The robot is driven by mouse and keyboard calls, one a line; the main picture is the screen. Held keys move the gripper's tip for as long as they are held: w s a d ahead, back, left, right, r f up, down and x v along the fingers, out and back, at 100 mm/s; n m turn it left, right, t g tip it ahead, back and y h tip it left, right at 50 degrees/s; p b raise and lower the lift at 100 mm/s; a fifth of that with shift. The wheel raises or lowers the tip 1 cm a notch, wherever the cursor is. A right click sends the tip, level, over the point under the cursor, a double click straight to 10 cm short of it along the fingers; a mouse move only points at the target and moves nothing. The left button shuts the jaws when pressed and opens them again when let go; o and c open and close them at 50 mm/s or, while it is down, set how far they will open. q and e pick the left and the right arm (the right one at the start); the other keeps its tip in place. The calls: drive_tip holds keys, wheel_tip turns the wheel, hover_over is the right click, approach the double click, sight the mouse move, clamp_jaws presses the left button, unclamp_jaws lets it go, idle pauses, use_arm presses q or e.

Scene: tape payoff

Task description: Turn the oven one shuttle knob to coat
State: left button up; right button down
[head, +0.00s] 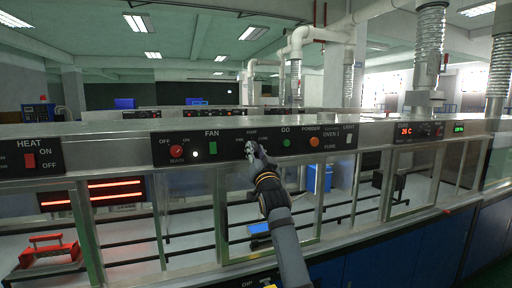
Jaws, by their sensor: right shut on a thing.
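The oven one control panel (325,139) is a black strip on the metal front beam. It carries a red main knob, a white fan light, a green button and an orange button. My right gripper (254,148) is at the panel's middle, shut on the shuttle knob, which its fingers hide. Small labels show above the gripper, too small to read surely. Which way the knob points cannot be seen. My left gripper is not in view.
A heat panel (31,157) with a red switch is at the left. Glass-fronted oven bays lie below the beam, with a red metal fixture (47,252) inside at lower left. A display panel (419,131) and vertical ducts (430,45) stand at the right.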

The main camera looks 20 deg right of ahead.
drive_tip(key=shift+a+m+g+h+b, duration=0.1)
drive_tip(key=shift+m+g+h+b, duration=0.15)
drive_tip(key=shift+m+h+b, duration=0.75)
drive_tip(key=shift+m+g+h+b, duration=0.2)
drive_tip(key=shift+m+g+b, duration=0.15)
drive_tip(key=shift+m, duration=1.3)
drive_tip(key=shift+a+m+g+h+b, duration=0.1)
drive_tip(key=shift+m+g+h+b, duration=0.1)
drive_tip(key=shift+m+h+b, duration=0.85)
drive_tip(key=shift+m+y, duration=0.35)
drive_tip(key=shift+m, duration=0.25)
drive_tip(key=c, duration=1)
unclamp_jaws()
drive_tip(key=shift+c, duration=0.2)
drive_tip(key=shift+s, duration=0.1)
drive_tip(key=v, duration=0.7)
drive_tip(key=shift+s, duration=0.15)
